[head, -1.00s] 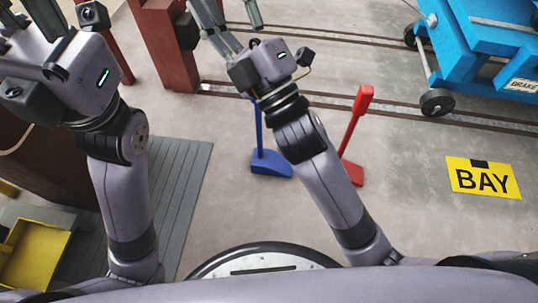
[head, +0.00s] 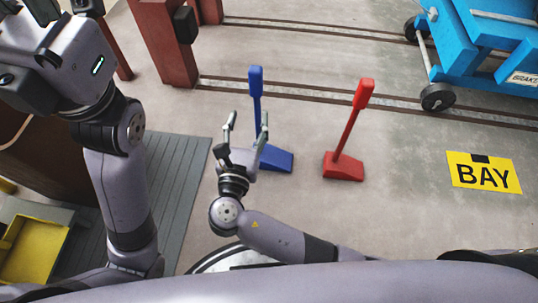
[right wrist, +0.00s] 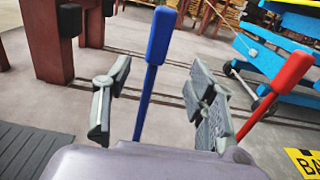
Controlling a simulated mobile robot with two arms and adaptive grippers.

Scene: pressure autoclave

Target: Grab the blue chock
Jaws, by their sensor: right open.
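The blue chock (head: 277,159) stands on the floor in the head view, a wedge with an upright handle ending in a thicker grip (head: 255,80). My right gripper (head: 247,126) is open, and its fingers appear on either side of the blue handle in that view. In the right wrist view the blue handle (right wrist: 153,72) rises between the open fingers (right wrist: 160,105), apart from both; its wedge is hidden below. I cannot tell how far the handle is from the fingers in depth. My left gripper is only partly in view at the top left, with its fingertips cut off.
A red chock (head: 345,165) stands to the right of the blue one. A blue cart (head: 480,45) is at the upper right, near floor rails (head: 310,95). A yellow BAY sign (head: 483,175) lies at right. Red-brown posts (head: 163,45) stand at upper left.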

